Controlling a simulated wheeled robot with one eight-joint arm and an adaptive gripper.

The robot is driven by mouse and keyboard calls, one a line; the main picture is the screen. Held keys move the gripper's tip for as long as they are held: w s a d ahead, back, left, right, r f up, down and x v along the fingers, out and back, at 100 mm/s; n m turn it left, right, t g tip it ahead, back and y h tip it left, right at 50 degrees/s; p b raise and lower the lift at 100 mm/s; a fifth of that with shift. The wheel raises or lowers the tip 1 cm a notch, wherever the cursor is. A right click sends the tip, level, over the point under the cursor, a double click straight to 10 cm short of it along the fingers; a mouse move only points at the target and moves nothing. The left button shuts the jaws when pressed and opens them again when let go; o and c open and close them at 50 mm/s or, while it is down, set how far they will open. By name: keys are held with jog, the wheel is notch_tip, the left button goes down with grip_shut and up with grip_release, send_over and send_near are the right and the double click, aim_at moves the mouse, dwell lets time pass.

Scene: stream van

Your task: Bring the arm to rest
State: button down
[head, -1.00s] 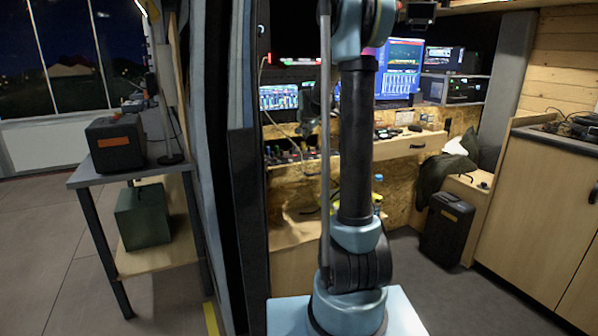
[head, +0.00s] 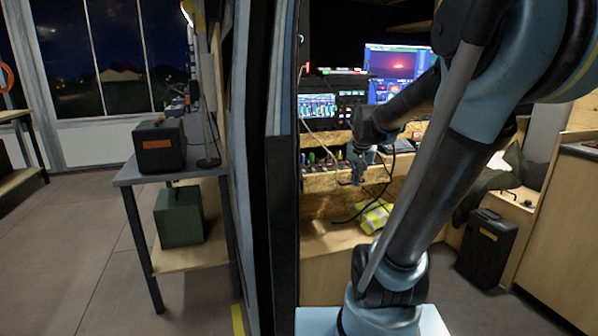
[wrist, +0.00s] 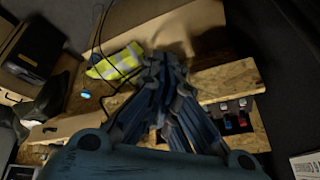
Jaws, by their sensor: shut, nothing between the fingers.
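My arm rises from its base at the bottom of the head view, leans right and folds back toward the van's equipment shelf. My gripper (head: 357,172) hangs in front of the row of plugs and cables on that shelf. In the wrist view my gripper (wrist: 160,72) has its fingers together with nothing between them. A yellow high-visibility vest (wrist: 116,64) lies on the wooden bench beyond the fingers; it also shows in the head view (head: 375,217), below the gripper.
Monitors (head: 398,72) stand behind the arm. A black case (head: 486,247) stands on the floor at right, near the wooden cabinet (head: 560,225). The van's door edge (head: 270,170) is left of the arm. Outside, a table (head: 130,178) holds a dark box (head: 160,146). Floor at left is clear.

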jog(key=s+f+n+g, duration=0.1)
jog(key=s+f+n, duration=0.1)
jog(key=s+f, duration=0.4)
jog(key=s+f+n+g, duration=0.2)
jog(key=s+f, duration=0.3)
jog(key=s, duration=1.1)
jog(key=shift+s+a+f+n+y, duration=0.25)
jog(key=shift+a+f+n+y, duration=0.05)
jog(key=shift+a+f, duration=0.1)
jog(key=shift+w+f, duration=0.15)
jog(key=shift+w, duration=0.3)
